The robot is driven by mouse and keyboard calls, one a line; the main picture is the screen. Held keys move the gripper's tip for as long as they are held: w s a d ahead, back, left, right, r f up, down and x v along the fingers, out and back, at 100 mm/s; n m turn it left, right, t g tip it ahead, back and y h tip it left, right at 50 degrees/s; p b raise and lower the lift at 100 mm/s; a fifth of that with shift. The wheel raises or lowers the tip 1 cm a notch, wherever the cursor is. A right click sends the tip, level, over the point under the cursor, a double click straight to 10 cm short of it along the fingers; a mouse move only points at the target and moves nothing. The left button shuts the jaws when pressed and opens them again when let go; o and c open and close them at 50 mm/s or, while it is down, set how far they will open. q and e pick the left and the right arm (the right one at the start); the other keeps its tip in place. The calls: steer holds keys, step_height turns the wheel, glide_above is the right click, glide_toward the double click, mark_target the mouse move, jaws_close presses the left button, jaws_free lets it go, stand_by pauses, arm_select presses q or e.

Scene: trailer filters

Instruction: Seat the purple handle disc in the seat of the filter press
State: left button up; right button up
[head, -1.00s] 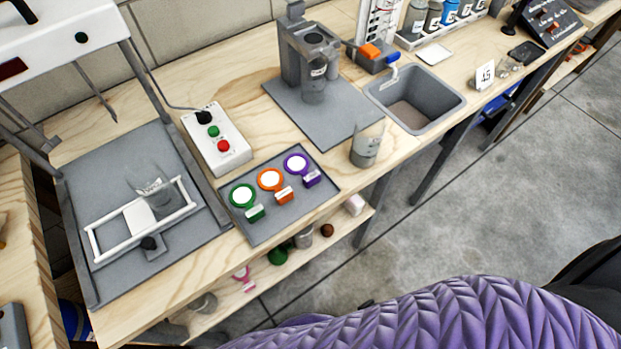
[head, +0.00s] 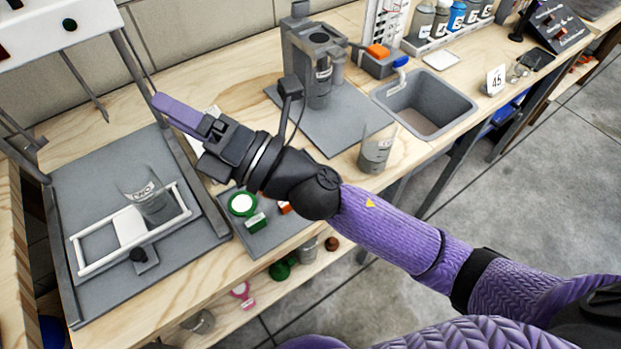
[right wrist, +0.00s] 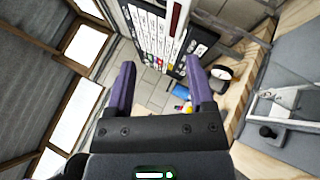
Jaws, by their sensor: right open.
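The purple handle disc is hidden in the head view now, behind my right arm. The tray (head: 262,240) it lay on shows only its front left part. A grey upright device with a round opening, which looks like the filter press (head: 300,50), stands on a grey plate at the back. My right gripper (head: 163,101) is raised over the bench, left of the press and apart from it, pointing to the left. In the right wrist view its purple fingers (right wrist: 159,75) are spread with nothing between them. My left gripper is not in view.
A green-ringed disc (head: 242,204) lies on the tray; an orange handle shows beside my arm. A glass beaker (head: 376,150) stands near the front edge, left of the sink basin (head: 428,105). Another beaker (head: 146,195) stands at the white frame. My arm mostly covers the button box.

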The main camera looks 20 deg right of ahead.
steer(key=s+a+f+n+g, duration=0.3)
steer(key=s+a+n+g, duration=0.1)
steer(key=n+g, duration=0.85)
step_height(320, 180, down, 7)
steer(key=d+n+g+h, duration=0.2)
steer(key=n+h, duration=0.3)
steer(key=n, duration=0.3)
steer(key=w+d+f+n+t+h, duration=0.15)
steer(key=w+d+h, duration=0.25)
steer(key=d+h, duration=0.45)
steer(key=w+d+f+n+h, duration=0.3)
steer(key=d+h, duration=0.2)
steer(key=d, duration=0.6)
step_height(320, 180, down, 5)
steer(key=shift+w+a+f+b, duration=0.1)
steer(key=shift+w+f+b, duration=0.1)
steer(key=shift+b, duration=0.65)
steer(key=f, duration=0.1)
steer(key=f+b, duration=0.1)
steer(key=f, duration=0.2)
steer(key=shift+w+a+f, duration=0.2)
steer(key=shift+w+a, duration=0.05)
steer(key=shift+f, duration=0.1)
jaws_close()
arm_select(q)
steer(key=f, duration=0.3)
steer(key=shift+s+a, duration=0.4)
